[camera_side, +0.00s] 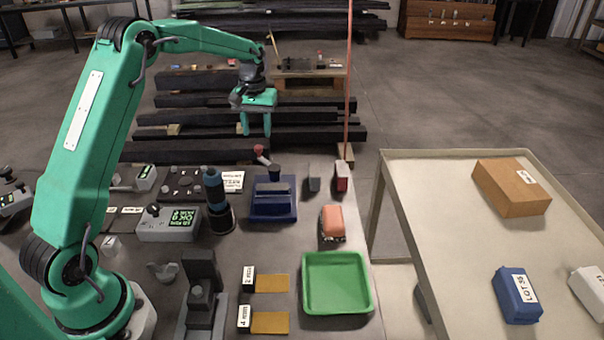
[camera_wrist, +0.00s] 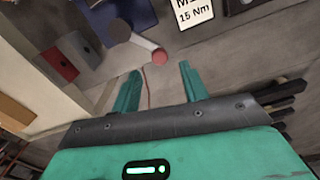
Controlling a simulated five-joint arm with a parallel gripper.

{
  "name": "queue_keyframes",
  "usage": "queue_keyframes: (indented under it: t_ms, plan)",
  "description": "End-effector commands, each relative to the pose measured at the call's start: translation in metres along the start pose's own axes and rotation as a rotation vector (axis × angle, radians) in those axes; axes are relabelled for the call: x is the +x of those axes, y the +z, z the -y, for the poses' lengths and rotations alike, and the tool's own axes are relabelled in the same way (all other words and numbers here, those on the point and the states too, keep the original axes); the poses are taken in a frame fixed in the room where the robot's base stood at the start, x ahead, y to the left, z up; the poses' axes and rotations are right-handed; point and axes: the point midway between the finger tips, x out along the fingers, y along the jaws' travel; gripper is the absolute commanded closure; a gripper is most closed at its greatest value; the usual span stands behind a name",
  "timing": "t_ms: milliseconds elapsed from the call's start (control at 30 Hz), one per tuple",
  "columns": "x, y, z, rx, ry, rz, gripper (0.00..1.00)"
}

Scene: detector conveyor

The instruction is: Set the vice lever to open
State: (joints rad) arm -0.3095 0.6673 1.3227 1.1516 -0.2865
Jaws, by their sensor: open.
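The blue vice (camera_side: 272,208) stands on the bench in the side view, with grey jaws on top and a dark round hub at its back. Its lever (camera_side: 264,160) is a short pale bar with a red knob (camera_side: 258,149), pointing back and left from the hub. In the wrist view the lever (camera_wrist: 144,44) runs from the dark hub toward my fingers, and its red knob (camera_wrist: 160,57) shows just beyond and between the fingertips. My gripper (camera_side: 255,132) is open and empty, fingers down, above and behind the knob. It also shows in the wrist view (camera_wrist: 160,72).
A dark cylinder tool (camera_side: 216,200) stands left of the vice. A grey block and a red block (camera_side: 341,178) stand to its right. A green tray (camera_side: 338,257) and an orange-pink object (camera_side: 333,223) are nearer. A thin red post (camera_side: 348,80) rises right of my gripper.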

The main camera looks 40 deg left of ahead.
Motion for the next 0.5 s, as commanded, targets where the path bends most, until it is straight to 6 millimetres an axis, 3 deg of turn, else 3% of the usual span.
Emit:
queue_keyframes:
  t_ms: [200,500]
  plan:
    - [0.028,0.001,0.0,0.0,-0.001,0.002,0.56]
    - [0.05,0.0,0.0,0.0,0.0,0.001,0.56]
